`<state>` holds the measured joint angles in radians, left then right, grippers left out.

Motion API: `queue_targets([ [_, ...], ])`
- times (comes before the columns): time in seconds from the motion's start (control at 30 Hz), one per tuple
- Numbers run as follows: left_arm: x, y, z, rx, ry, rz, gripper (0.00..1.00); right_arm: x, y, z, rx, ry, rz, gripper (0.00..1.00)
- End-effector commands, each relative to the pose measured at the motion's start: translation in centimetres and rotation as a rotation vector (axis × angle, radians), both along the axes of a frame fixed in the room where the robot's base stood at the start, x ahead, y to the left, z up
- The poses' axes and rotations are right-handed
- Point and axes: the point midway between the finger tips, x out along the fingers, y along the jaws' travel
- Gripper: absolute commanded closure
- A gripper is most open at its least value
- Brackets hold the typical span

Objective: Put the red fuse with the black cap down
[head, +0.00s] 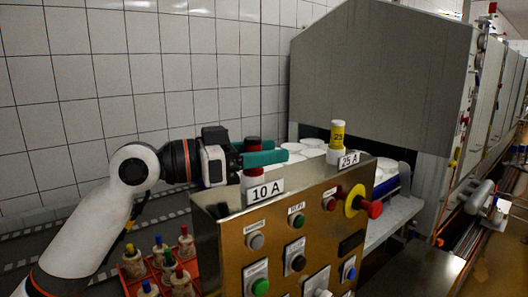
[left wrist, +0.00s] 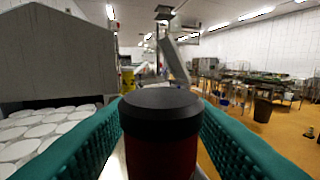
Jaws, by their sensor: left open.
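The red fuse with the black cap (head: 252,144) stands upright at the white socket behind the 10 A label (head: 264,191) on the control box. Part of it is hidden behind a finger, and how deep it sits cannot be told. My left gripper (head: 262,158) is open, its green fingers on either side of the fuse. In the left wrist view the black cap (left wrist: 160,102) and red body fill the space between the spread fingers, close to the camera. My right gripper is in neither view.
A yellow fuse (head: 337,133) stands in the socket at the 25 A label (head: 348,160). The box front (head: 300,228) carries buttons and a red knob (head: 372,208). An orange rack (head: 131,285) holds several colour-capped fuses. White moulds (head: 312,143) lie behind, by a grey hood (head: 380,75).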

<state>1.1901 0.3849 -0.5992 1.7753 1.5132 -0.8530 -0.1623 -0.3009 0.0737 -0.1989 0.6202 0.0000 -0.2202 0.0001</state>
Motion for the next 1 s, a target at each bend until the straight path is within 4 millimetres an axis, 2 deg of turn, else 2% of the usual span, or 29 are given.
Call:
queue_targets([
  [0.17, -0.4, 1.8, -0.2, -0.001, 0.0, 0.003, 0.55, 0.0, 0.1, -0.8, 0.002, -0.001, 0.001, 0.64],
  [0.4, -2.1, 6.7, -0.3, 0.001, -0.002, 0.004, 0.55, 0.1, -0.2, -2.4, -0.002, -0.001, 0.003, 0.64],
  [0.6, -3.1, 10.0, -0.2, 0.0, 0.001, 0.002, 0.55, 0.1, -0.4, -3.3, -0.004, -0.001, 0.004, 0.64],
  [0.8, -3.7, 11.3, 0.0, 0.0, 0.0, 0.0, 0.55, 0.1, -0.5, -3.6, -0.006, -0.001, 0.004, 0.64],
  [1.0, -3.7, 11.4, 0.1, 0.0, 0.0, -0.001, 0.55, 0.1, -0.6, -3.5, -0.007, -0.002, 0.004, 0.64],
])
